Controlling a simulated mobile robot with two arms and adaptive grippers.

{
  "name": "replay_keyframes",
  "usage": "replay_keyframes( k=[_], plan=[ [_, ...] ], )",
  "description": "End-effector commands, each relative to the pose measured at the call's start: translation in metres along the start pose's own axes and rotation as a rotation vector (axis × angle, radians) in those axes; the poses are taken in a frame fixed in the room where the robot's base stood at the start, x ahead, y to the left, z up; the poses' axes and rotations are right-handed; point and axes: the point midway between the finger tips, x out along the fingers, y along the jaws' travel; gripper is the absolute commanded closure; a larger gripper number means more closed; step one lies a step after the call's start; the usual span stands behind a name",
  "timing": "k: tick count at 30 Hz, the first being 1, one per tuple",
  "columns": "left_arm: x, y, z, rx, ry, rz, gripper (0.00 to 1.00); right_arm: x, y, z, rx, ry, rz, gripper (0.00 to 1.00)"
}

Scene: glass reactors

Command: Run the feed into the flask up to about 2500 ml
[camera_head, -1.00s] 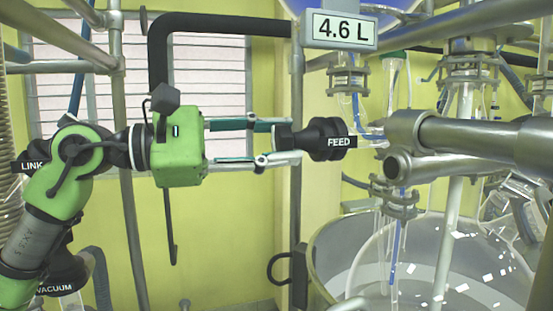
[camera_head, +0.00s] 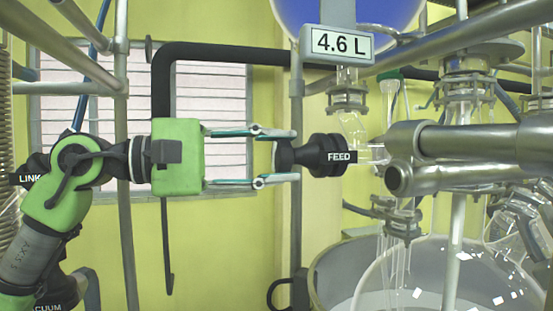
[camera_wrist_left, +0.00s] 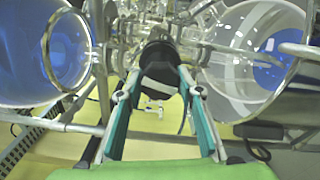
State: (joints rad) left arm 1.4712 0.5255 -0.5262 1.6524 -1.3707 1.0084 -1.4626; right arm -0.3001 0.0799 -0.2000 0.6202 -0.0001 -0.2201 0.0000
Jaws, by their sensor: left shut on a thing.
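The black feed valve knob (camera_head: 322,155), labelled FEED, is at the centre of the head view. My left gripper (camera_head: 278,155) comes in from the left and is shut on its black end. In the left wrist view the two fingers (camera_wrist_left: 160,80) close on the dark knob (camera_wrist_left: 158,57). The display (camera_head: 341,43) reads 4.6 L. The blue feed liquid (camera_head: 385,12) shows in the round glass vessel above it. The large clear glass flask (camera_head: 425,285) is at the lower right, partly cut off; its liquid level cannot be read. No blue stream shows below the valve.
Thick metal pipes (camera_head: 470,148) lie just right of the knob. A metal post (camera_head: 297,220) stands behind my gripper. Open space lies below the gripper.

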Motion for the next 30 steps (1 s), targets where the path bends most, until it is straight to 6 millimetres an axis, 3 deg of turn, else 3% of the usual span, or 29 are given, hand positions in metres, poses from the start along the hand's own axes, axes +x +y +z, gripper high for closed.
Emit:
replay_keyframes(
  k=[10,11,12,13,23,30],
  plan=[
    [0.000,-0.001,0.000,0.002,0.000,-0.002,0.88,0.000,0.000,0.000,0.000,0.000,0.000,0.54],
    [0.000,-0.001,0.000,0.001,0.000,-0.002,0.61,0.000,0.000,0.000,0.000,0.000,0.000,0.54],
    [0.000,-0.001,0.000,0.001,0.000,-0.002,0.51,0.000,0.000,0.000,0.000,0.000,0.000,0.54],
    [0.000,-0.001,0.000,0.001,0.000,-0.002,0.49,0.000,0.000,0.000,0.000,0.000,0.000,0.54],
    [-0.001,0.000,0.000,0.001,0.000,-0.001,0.49,0.000,0.001,0.000,-0.001,0.000,0.001,0.54],
    [-0.032,0.000,-0.002,0.002,0.004,0.001,0.49,0.000,0.001,0.000,0.000,0.000,0.001,0.54]
  ],
)
